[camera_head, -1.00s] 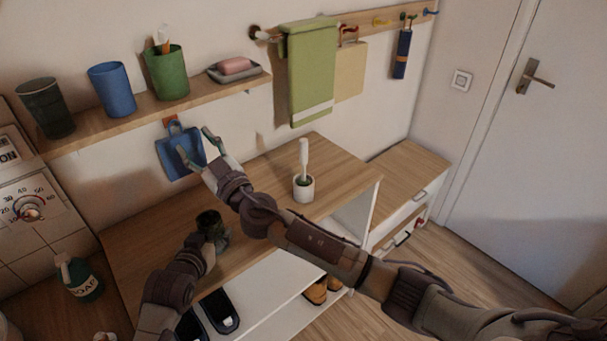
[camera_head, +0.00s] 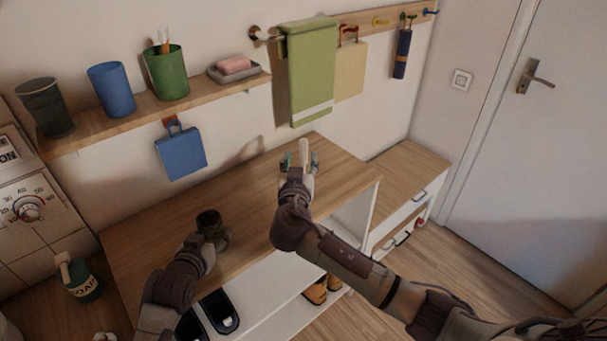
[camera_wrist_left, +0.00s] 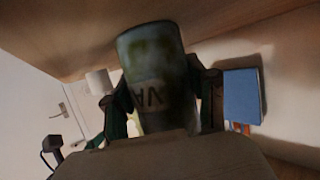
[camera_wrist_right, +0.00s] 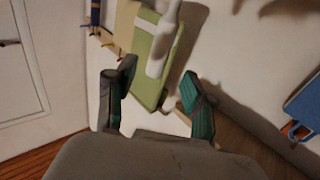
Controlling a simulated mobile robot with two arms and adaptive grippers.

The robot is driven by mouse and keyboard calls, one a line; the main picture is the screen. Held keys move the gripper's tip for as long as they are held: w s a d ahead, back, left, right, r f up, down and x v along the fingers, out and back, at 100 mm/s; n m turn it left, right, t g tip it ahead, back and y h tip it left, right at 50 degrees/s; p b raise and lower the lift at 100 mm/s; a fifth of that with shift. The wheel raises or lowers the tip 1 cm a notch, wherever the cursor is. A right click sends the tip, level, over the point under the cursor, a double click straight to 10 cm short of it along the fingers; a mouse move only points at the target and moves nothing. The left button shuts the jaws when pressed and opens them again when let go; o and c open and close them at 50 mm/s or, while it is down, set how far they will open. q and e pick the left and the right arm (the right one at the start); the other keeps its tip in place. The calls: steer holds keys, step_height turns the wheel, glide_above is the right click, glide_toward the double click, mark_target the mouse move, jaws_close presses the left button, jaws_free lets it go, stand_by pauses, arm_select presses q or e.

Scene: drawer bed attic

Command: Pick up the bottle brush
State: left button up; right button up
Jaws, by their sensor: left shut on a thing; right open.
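The white bottle brush (camera_head: 304,152) stands upright on the wooden top; its holder is hidden behind my right gripper in the head view. My right gripper (camera_head: 300,162) is open, with its fingers on either side of the brush handle in that view. In the right wrist view the brush (camera_wrist_right: 164,40) lies just beyond the gap between the open fingers (camera_wrist_right: 158,92), and I see no grip on it. My left gripper (camera_head: 213,241) is shut on a dark green jar (camera_wrist_left: 156,80) with lettering, low over the wooden top.
A wall shelf (camera_head: 105,123) above holds cups and a soap dish (camera_head: 236,75). A soap bottle (camera_head: 80,280) stands at the lower left. The wooden top (camera_head: 255,215) is clear between the grippers.

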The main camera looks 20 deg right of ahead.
mark_target(303, 150)
steer(key=shift+x, duration=2.8)
steer(key=shift+s+d, duration=0.1)
steer(key=shift+d, duration=0.05)
jaws_close()
